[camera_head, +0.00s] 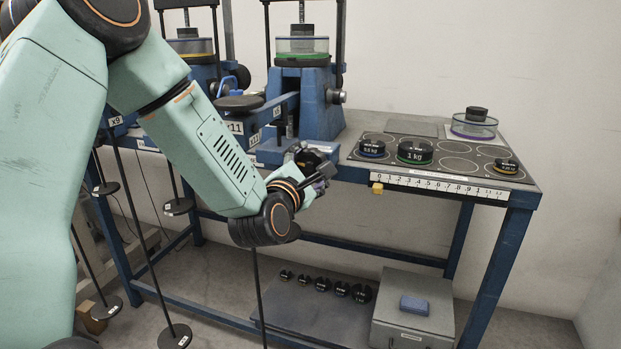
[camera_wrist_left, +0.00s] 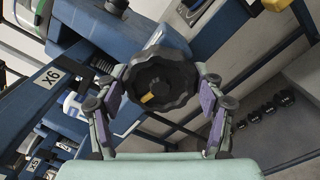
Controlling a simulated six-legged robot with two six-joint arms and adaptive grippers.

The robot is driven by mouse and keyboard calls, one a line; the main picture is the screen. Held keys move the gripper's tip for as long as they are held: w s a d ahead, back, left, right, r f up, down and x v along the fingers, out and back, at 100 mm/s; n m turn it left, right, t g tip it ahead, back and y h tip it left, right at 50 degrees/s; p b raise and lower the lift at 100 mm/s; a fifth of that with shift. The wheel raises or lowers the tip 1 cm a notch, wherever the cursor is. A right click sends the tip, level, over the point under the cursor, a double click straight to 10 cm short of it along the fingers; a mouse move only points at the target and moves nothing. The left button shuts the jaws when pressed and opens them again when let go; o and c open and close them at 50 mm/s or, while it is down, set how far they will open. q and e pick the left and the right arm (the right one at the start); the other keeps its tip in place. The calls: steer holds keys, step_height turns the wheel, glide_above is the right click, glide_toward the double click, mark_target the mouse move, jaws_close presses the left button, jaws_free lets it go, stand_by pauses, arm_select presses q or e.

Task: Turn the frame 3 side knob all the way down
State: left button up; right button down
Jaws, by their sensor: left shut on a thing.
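A black lobed knob (camera_wrist_left: 162,80) with a yellow mark on its face fills the middle of the left wrist view, at the end of a blue frame part. My left gripper (camera_wrist_left: 162,100) has a finger on either side of its rim and is shut on it. A frame number for this knob cannot be read. My right gripper is not in view.
A blue frame (camera_head: 322,100) with a stacked clear container stands behind the gripper. To the right a dark plate (camera_head: 460,165) holds black weights (camera_head: 414,152). Small weights (camera_head: 322,284) and a grey box (camera_head: 412,315) are below.

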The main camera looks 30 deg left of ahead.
arm_select(q)
steer(key=o, duration=1.4)
steer(key=shift+w+a+r, duration=0.1)
steer(key=shift+w+r, duration=0.1)
steer(key=shift+r, duration=0.05)
steer(key=shift+c, duration=0.2)
steer(key=shift+o, duration=1)
steer(key=shift+w+f+p, duration=0.15)
steer(key=shift+f+p, duration=0.1)
steer(key=shift+p, duration=0.05)
steer(key=shift+s+r, duration=0.1)
steer(key=shift+s, duration=0.2)
steer(key=shift+s+f, duration=0.2)
steer(key=shift+s, duration=0.25)
steer(key=shift+p+v, duration=0.4)
steer(key=shift+v, duration=2.1)
steer(key=shift+w, duration=0.1)
